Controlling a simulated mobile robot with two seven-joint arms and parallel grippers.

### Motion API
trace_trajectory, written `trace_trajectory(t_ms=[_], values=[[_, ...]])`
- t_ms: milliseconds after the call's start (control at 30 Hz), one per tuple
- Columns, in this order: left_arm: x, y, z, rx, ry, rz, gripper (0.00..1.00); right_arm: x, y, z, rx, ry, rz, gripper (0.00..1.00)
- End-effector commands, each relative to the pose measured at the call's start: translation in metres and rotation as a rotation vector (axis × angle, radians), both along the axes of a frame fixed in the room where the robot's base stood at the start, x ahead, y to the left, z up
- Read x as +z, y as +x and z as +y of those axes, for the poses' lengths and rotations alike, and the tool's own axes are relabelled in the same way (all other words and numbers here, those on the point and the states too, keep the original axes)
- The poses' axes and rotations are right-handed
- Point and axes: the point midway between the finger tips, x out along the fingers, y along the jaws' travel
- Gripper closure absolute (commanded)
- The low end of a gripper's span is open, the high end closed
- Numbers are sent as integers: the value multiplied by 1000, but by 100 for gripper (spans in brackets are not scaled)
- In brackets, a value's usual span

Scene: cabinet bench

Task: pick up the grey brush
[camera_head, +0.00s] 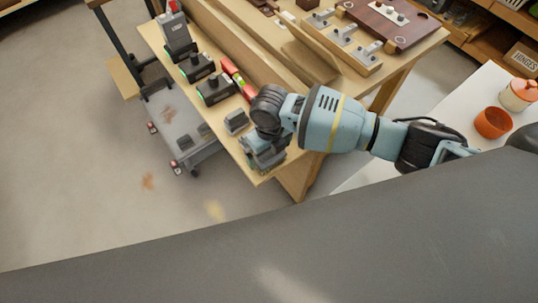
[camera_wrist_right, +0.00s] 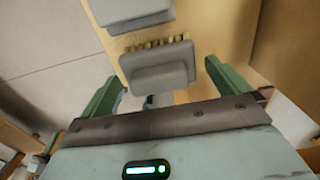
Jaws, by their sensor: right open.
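A grey brush (camera_wrist_right: 158,68) with a row of tan bristles along its far edge lies on the wooden bench (camera_wrist_right: 190,20) in the right wrist view. My right gripper (camera_wrist_right: 162,76) is open, with a green finger to each side of the brush. I see no clear contact. In the head view my right gripper (camera_head: 264,156) is over the bench's near end and seems to hide this brush. A second grey block (camera_wrist_right: 130,12) lies just beyond it, and appears to be the grey piece (camera_head: 236,121) in the head view. My left gripper is not in view.
Dark devices (camera_head: 215,88) and a red-and-yellow tool (camera_head: 238,80) stand farther along the bench's left side. A wooden rail (camera_head: 240,45) runs along the bench. A grey cart (camera_head: 185,135) is beside it. A white table (camera_head: 470,105) at right holds an orange pot (camera_head: 493,122).

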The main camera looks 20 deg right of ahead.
Motion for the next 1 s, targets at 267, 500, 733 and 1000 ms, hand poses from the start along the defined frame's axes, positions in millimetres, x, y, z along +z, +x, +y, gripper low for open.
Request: trace_trajectory(t_ms=[267,500,733,1000], values=[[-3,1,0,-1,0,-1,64,-30,0,1,0,0,1,0],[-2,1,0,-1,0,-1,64,-30,0,1,1,0,-1,0],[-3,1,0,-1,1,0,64,-30,0,1,1,-1,-1,30],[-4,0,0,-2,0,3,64,-30,1,1,1,-1,-1,42]])
